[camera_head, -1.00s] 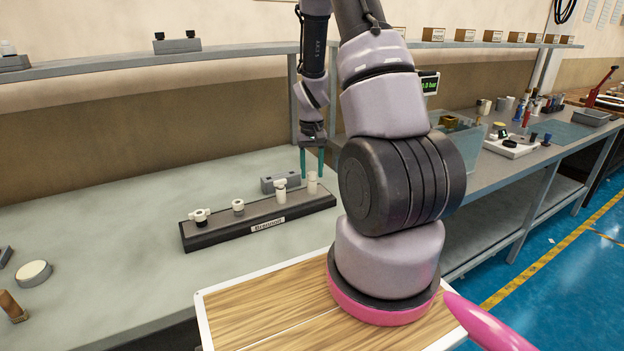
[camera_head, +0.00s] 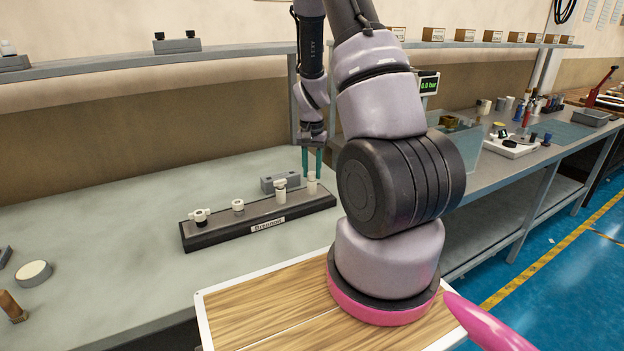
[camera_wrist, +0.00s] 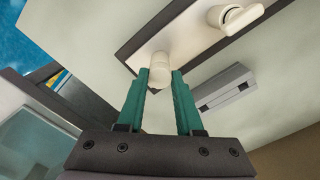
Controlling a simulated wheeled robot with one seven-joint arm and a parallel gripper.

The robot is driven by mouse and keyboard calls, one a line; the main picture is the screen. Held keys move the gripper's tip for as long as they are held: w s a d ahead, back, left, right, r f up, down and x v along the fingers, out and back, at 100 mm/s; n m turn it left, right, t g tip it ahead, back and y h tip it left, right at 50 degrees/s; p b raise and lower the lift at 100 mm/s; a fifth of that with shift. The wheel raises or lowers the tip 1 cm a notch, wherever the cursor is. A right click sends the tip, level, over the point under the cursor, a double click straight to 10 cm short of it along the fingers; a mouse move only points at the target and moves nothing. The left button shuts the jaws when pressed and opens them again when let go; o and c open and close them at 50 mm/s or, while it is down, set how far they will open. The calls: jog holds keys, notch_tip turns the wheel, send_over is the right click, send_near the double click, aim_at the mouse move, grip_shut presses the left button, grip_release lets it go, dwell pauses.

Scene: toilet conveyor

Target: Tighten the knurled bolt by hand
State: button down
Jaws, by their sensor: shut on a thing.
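A dark rail (camera_head: 209,234) with several white fittings stands on the grey bench. The rightmost fitting is a plain upright white post (camera_head: 313,188), which also shows in the wrist view (camera_wrist: 160,66). My gripper (camera_head: 312,174) points down over this post. In the wrist view my gripper's teal fingertips (camera_wrist: 162,75) are shut on the post's top, one on each side. No knurling can be made out on the post at this size, so I cannot tell for sure that it is the knurled bolt.
A white fitting with a side knob (camera_head: 280,191) stands just left of the held post. A grey block (camera_head: 281,182) lies behind the rail. A shelf (camera_head: 110,64) runs along the wall above.

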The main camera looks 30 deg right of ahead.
jog(key=m, duration=0.5)
jog(key=m, duration=0.5)
dwell(0.3)
jog(key=m, duration=0.4)
jog(key=shift+m, duration=0.6)
